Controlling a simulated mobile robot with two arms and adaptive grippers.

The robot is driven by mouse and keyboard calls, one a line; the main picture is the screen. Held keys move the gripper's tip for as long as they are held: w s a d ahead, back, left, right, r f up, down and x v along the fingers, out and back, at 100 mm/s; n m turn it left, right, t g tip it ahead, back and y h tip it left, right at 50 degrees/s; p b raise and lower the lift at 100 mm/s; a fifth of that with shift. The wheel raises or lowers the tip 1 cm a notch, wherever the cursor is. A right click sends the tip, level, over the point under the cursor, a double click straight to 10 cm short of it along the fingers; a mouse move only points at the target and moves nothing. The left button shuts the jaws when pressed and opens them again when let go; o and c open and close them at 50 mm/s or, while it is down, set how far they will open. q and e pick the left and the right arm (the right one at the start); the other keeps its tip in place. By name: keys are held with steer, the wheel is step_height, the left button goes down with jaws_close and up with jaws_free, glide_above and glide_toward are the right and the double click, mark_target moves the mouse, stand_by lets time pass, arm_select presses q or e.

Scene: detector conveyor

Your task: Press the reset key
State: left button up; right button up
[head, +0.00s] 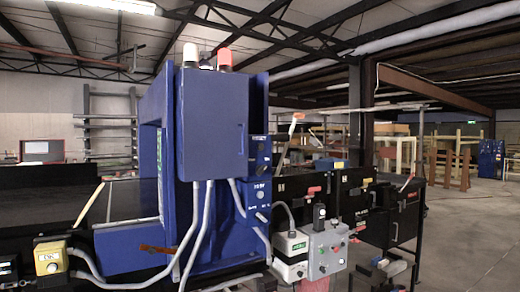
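A tall blue detector housing (212,125) stands over the conveyor, with a white lamp and a red lamp on top. A narrow blue panel (259,175) on its right side carries small round controls and white labels too small to read. A yellow box (50,258) with a white round knob is at the lower left. I cannot tell which control is the reset key. Neither of my grippers is clearly visible.
Grey cables run down the housing front and along the conveyor. The black conveyor (125,195) passes through the housing. Open concrete floor (475,235) lies at the right, with wooden frames behind.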

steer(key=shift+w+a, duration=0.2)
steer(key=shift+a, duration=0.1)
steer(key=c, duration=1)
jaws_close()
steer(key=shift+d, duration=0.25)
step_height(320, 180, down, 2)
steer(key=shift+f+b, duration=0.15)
steer(key=shift+b, duration=1)
